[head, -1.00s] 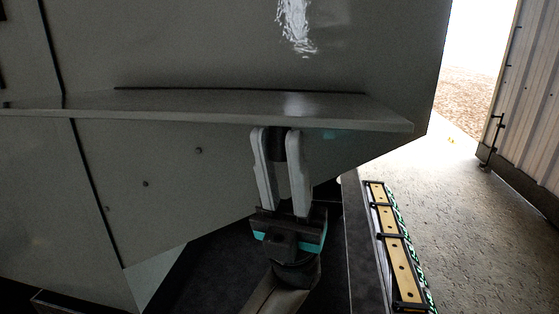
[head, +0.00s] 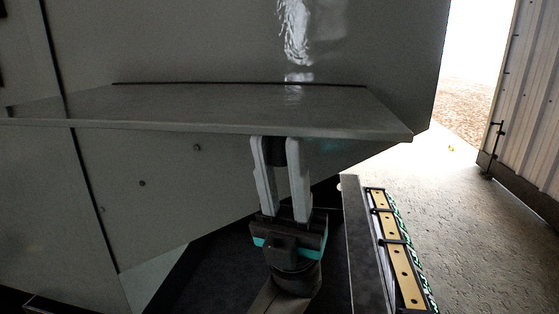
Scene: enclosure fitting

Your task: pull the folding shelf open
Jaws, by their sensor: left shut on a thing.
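The folding shelf (head: 225,107) is a flat grey panel that sticks out from the grey enclosure wall (head: 185,45). Its back edge meets the wall along a dark line, and its top surface shows. My left gripper (head: 279,150) is under the shelf's front edge, right of its middle. Its two pale fingers point up and are shut on a dark piece, apparently the shelf's handle, just below the edge. The shelf hides part of the fingertips' surroundings. My right gripper is not in view.
Yellow-topped strips (head: 397,250) lie along a dark edge at the lower right. A ribbed metal door (head: 530,105) stands open at the far right. The concrete floor (head: 450,200) between is clear. Small dark bolts (head: 197,148) dot the enclosure face below the shelf.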

